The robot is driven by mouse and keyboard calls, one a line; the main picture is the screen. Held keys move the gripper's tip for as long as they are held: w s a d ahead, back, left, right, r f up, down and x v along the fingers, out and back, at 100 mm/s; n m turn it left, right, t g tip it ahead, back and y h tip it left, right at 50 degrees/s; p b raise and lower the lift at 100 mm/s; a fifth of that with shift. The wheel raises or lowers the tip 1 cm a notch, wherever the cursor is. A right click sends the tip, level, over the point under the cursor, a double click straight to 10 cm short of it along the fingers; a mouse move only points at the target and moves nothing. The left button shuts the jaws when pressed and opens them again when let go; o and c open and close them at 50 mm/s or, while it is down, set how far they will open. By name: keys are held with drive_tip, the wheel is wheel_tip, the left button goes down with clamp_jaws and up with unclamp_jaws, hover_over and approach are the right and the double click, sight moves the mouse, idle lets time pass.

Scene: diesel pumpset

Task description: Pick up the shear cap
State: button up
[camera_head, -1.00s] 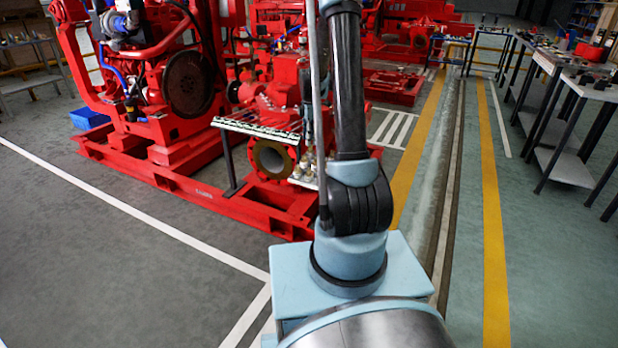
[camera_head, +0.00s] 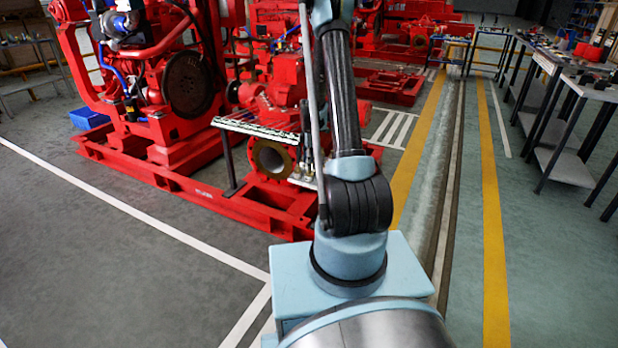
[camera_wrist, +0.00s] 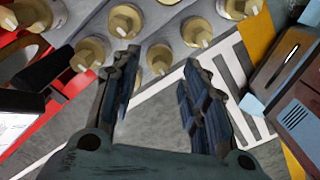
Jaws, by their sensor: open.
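My gripper (camera_wrist: 160,58) is open in the wrist view, with its two dark ridged fingers apart. Several tan round caps with pale tips and grey bases show beyond the fingers. One cap (camera_wrist: 160,57) appears between the fingertips, another (camera_wrist: 125,20) lies above the left finger, and another (camera_wrist: 195,32) above the right finger. I cannot tell which one is the shear cap. No cap is held. In the head view, small pale and tan pieces (camera_head: 303,172) stand beside the red flanged pipe, partly hidden by my arm.
A narrow bench (camera_head: 255,127) with small parts stands before the red pumpset (camera_head: 160,90). The red base frame (camera_head: 240,205) runs along the floor. Work tables (camera_head: 580,90) line the right side. The grey floor at left (camera_head: 90,265) is clear.

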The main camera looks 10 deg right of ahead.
sight(309, 174)
drive_tip(key=shift+a+f, duration=0.15)
drive_tip(key=shift+f, duration=2.4)
drive_tip(key=c, duration=0.8)
